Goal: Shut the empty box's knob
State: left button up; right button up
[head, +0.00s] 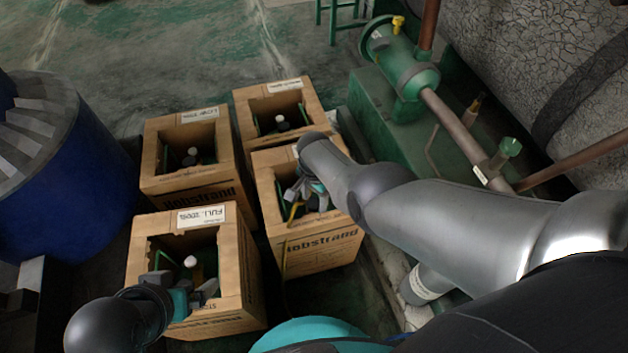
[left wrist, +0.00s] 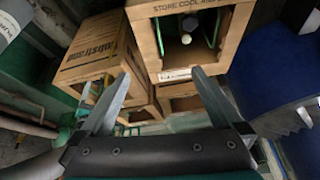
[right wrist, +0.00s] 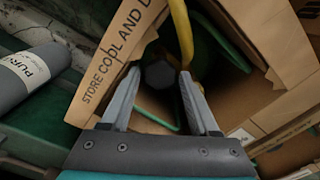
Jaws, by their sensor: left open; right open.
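My right gripper (head: 308,197) reaches into the front right cardboard box (head: 320,248). In the right wrist view its open fingers (right wrist: 160,85) stand on either side of a dark knob (right wrist: 160,74); I cannot tell whether they touch it. A yellow hose (right wrist: 182,35) runs beside the knob. This box's label is hidden in the head view, so I cannot read whether it says empty. My left gripper (head: 203,294) is open and empty at the near edge of the front left box (head: 143,262), whose label starts with "FULL". A white-topped knob (head: 190,262) shows inside that box.
Two more open boxes, back left (head: 152,180) and back right (head: 252,150), hold similar knobs. A blue drum (head: 60,190) stands at the left. Green pipework (head: 410,75) and a labelled grey cylinder (head: 427,285) are at the right. The floor behind the boxes is clear.

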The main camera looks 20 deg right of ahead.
notch_tip(320, 180, up, 6)
jog(key=p, duration=0.5)
pick_arm(q)
jog(key=s+a+f+g+p, duration=0.1)
jog(key=s+f+p, duration=0.15)
jog(key=f, duration=0.65)
jog(key=s+a+f+g+p, duration=0.1)
jog(key=s+f+g, duration=0.15)
jog(key=f, duration=0.55)
pick_arm(e)
notch_tip(320, 180, up, 3)
pick_arm(q)
jog(key=s+a+f+y+p, duration=0.1)
jog(key=s+a+f+p, duration=0.3)
jog(key=s, duration=0.3)
jog(key=shift+s+a+f+t+p, duration=0.35)
jog(key=shift+a+f+t, duration=0.15)
jog(key=shift+a, duration=0.4)
pick_arm(e)
notch_tip(320, 180, up, 6)
send_over(314, 203)
pick_arm(q)
jog(key=shift+r, duration=0.1)
pick_arm(e)
jog(key=shift+r, duration=0.1)
